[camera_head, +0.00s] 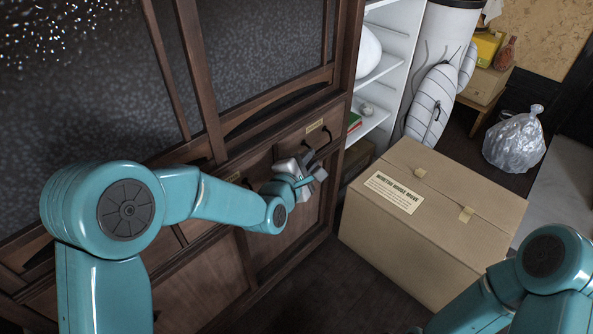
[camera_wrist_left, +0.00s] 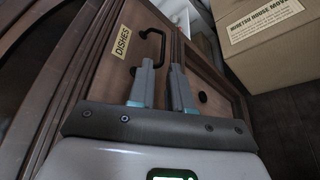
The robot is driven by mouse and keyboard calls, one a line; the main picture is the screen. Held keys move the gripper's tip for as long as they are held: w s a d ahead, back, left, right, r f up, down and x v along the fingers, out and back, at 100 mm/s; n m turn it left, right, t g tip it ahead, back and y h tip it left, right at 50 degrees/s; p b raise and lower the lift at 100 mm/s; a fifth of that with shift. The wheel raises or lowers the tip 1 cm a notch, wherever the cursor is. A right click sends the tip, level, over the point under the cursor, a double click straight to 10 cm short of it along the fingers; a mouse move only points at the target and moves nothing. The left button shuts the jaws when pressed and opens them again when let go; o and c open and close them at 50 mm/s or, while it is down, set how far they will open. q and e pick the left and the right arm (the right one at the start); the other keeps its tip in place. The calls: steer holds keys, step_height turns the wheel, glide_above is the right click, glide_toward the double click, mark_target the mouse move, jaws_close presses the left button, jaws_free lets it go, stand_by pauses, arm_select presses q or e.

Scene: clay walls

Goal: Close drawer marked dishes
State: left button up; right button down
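The drawer marked DISHES (camera_wrist_left: 128,62) shows a dark wooden front in the left wrist view, with a cream label (camera_wrist_left: 122,42) and a black bar handle (camera_wrist_left: 155,36). In the head view its label (camera_head: 315,125) sits high on the cabinet's right part. I cannot tell whether the front is flush or stands out a little. My left gripper (camera_head: 306,170) is just below the handle in the head view. In the left wrist view its two fingers (camera_wrist_left: 160,68) are apart, with nothing held between them, pointing at the drawer front near the handle. My right gripper is out of view.
The dark wooden cabinet (camera_head: 205,270) fills the left. A large cardboard box (camera_head: 440,220) stands on the floor to its right, with a narrow floor gap between. White shelves (camera_head: 385,75) and a plastic bag (camera_head: 515,140) are behind. My right arm is at lower right.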

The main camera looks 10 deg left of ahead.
arm_select(q)
steer(key=v, duration=0.7)
steer(key=shift+s+p, duration=0.25)
steer(key=shift+p, duration=0.2)
